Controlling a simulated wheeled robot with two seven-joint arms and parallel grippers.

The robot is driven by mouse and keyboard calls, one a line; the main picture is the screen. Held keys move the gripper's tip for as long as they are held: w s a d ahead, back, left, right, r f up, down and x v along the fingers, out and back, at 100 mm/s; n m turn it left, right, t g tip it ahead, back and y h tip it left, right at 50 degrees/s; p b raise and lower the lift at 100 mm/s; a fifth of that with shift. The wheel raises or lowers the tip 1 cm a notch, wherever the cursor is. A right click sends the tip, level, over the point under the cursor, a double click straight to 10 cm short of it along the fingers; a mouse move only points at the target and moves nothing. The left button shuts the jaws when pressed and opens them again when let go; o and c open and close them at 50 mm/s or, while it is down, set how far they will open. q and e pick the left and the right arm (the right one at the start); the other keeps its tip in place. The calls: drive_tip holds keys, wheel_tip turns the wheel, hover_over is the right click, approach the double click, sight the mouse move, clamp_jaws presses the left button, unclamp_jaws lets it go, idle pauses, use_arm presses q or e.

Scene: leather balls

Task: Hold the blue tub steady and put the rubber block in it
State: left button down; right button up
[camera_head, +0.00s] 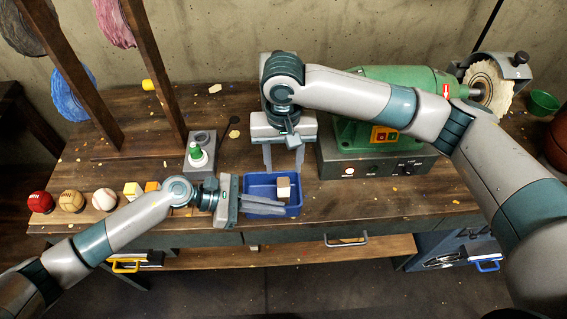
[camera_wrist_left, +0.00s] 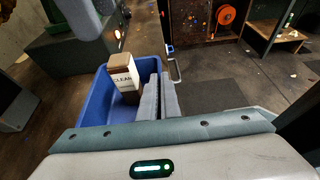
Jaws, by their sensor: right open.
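The blue tub (camera_head: 258,190) sits near the front edge of the workbench. The rubber block (camera_head: 284,188), brown with a white label reading "CLEAN", stands inside it toward the right. In the left wrist view the block (camera_wrist_left: 122,78) is upright within the tub (camera_wrist_left: 88,92). My left gripper (camera_head: 284,209) has its fingers close together along the tub's near wall, one on each side, shut on it. My right gripper (camera_head: 284,168) is open and empty, pointing down just behind and above the tub, apart from the block.
A green buffing machine (camera_head: 405,85) on a grey control box (camera_head: 375,160) stands to the right. Several balls (camera_head: 72,201) line the front left. A wooden rack rises behind.

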use_arm(q)
drive_tip(key=c, duration=1.9)
unclamp_jaws()
drive_tip(key=shift+a, duration=0.15)
drive_tip(key=v, duration=1.1)
drive_tip(key=shift+a+r, duration=0.15)
drive_tip(key=shift+a, duration=0.2)
drive_tip(key=shift+s, duration=0.1)
